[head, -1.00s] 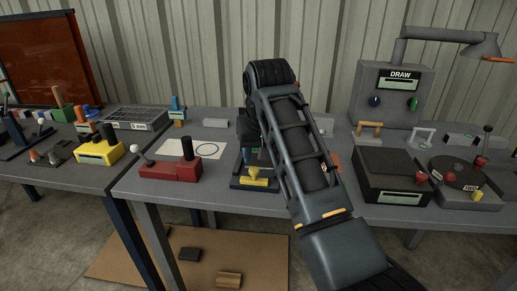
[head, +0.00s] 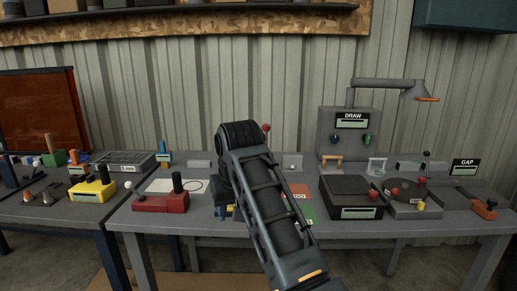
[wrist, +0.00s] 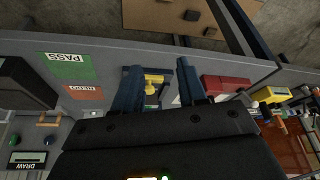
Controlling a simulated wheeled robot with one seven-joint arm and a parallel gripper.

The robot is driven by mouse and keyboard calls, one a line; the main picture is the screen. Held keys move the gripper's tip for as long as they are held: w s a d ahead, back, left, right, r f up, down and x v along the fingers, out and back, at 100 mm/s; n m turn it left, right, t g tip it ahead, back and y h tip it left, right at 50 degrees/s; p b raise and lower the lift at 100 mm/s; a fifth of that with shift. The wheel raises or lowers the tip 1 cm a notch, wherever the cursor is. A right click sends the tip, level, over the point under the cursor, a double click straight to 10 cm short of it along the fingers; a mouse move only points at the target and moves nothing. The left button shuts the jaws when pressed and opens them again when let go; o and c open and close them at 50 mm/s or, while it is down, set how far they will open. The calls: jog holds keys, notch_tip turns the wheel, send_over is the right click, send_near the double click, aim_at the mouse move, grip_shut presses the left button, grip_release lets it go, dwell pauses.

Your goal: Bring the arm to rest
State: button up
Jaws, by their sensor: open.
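My arm (head: 268,205) reaches up and forward in the head view, in front of the grey bench (head: 240,228). A yellow-handled piece (wrist: 153,79) on the bench shows beyond the gap, partly hidden by a finger.
A red block with a black post (head: 165,203) stands left of my arm. Green PASS (wrist: 68,65) and orange REDO (wrist: 84,92) patches lie on the bench. A black box (head: 352,197) and DRAW unit (head: 348,130) stand to the right.

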jog(key=s+d+f+m+t, duration=0.1)
jog(key=s+d+f, duration=0.3)
jog(key=f, duration=0.5)
jog(key=s+d+f+t, duration=0.1)
jog(key=s+d+f, duration=0.35)
jog(key=f, duration=0.55)
jog(key=s+d+f+t, duration=0.1)
jog(key=s+d+f, duration=0.2)
jog(key=s, duration=0.2)
jog(key=s+d+f+m+t, duration=0.1)
jog(key=s+d+f, duration=0.15)
jog(key=s, duration=0.35)
jog(key=s+d+f+t, duration=0.1)
jog(key=s+d+f, duration=0.15)
jog(key=s, duration=0.25)
jog(key=s+d+r+m+t, duration=0.15)
jog(key=s+d, duration=0.25)
jog(key=s, duration=0.5)
jog(key=s+d+r+t, duration=0.1)
jog(key=s+d+r, duration=0.2)
jog(key=s, duration=0.6)
jog(key=s+d+r+t+h, duration=0.1)
jog(key=s+d+r+t, duration=0.2)
jog(key=s+r, duration=1)
notch_tip(320, 180, up, 3)
jog(key=shift+s+d+r+m+h, duration=0.2)
jog(key=shift+s+d+m+h, duration=0.15)
jog(key=shift+d, duration=0.2)
